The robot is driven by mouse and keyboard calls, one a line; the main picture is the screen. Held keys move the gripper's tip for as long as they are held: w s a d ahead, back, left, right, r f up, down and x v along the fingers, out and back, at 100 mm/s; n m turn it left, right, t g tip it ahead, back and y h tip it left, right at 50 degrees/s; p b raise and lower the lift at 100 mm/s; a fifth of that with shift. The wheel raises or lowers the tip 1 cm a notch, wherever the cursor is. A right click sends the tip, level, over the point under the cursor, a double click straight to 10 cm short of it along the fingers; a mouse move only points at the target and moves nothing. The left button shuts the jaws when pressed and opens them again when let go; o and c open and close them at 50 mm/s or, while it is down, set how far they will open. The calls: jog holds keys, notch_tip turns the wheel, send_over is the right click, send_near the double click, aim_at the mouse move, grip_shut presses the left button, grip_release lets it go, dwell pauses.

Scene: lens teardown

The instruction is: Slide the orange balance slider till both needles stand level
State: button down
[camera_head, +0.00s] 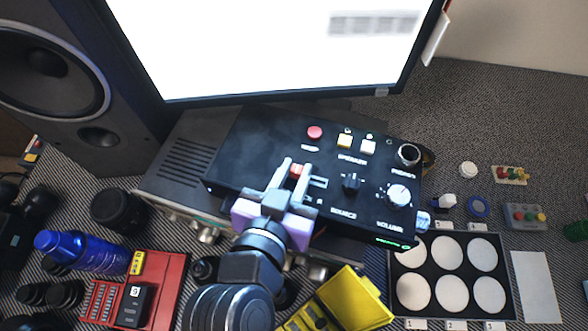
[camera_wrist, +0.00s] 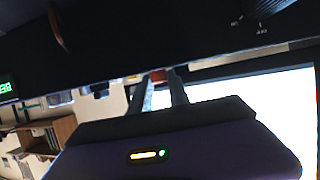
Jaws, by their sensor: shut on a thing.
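The orange balance slider (camera_head: 296,171) shows as a small red-orange cap on the black control panel (camera_head: 245,150), near a short slot. My gripper (camera_head: 297,168) reaches over the panel's front edge, its two grey fingers closed on either side of the slider cap. In the wrist view the orange cap (camera_wrist: 158,76) sits between the fingertips of my gripper (camera_wrist: 160,80). The fingers hide part of the slider and its slot. I cannot make out either needle in these views.
A black source knob (camera_head: 351,184) and a white volume knob (camera_head: 398,195) stand right of my gripper. A red button (camera_head: 314,132) and two pale buttons lie behind it. The monitor (camera_head: 270,50) stands behind the panel. A yellow box (camera_head: 350,300) lies in front.

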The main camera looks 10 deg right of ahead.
dwell(0.7)
jog(key=shift+w+a+p, duration=0.3)
jog(key=shift+a, duration=0.3)
jog(key=c, duration=1.2)
grip_release()
jog(key=shift+c, duration=0.2)
jog(key=shift+s, duration=0.15)
jog(key=b+v, duration=0.1)
jog(key=v, duration=0.6)
jog(key=shift+s+b, duration=0.25)
jog(key=shift+b, duration=0.05)
jog(key=shift+a+r, duration=0.1)
jog(key=shift+a, duration=0.05)
